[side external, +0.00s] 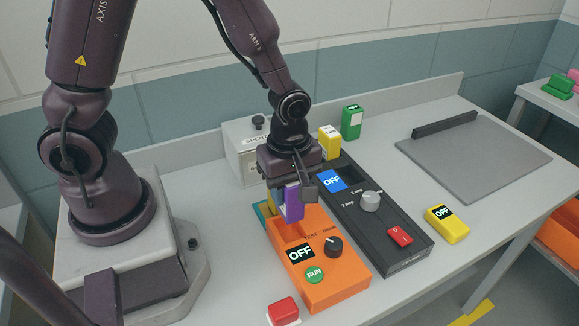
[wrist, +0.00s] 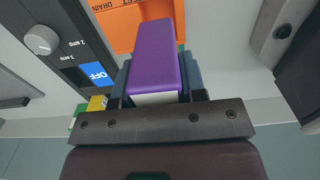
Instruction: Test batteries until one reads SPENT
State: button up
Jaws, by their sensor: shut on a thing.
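My gripper (side external: 290,190) is shut on a purple battery (side external: 293,203). In the wrist view the purple battery (wrist: 155,55) sits between the two fingers, with a white part near the palm. The gripper holds it over the slot end of the orange tester (side external: 335,285); I cannot tell whether it touches. The tester has a black OFF display (side external: 300,252), a dark knob (side external: 333,246) and a green RUN button (side external: 314,274). A white box marked SPENT (side external: 240,162) stands behind, partly hidden by my gripper. A yellow battery (side external: 330,142) and a green battery (side external: 351,122) stand upright at the back.
A dark charger (side external: 407,258) with a blue OFF display (side external: 331,180), grey knob and red button lies right of the tester. A yellow device reading OFF (side external: 447,224) and a red-and-white object (side external: 283,312) lie near the front. A grey mat (side external: 475,155) is at right.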

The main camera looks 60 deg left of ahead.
jog(key=shift+f, duration=3.5)
jog(key=shift+f, duration=0.2)
jog(key=o, duration=1.2)
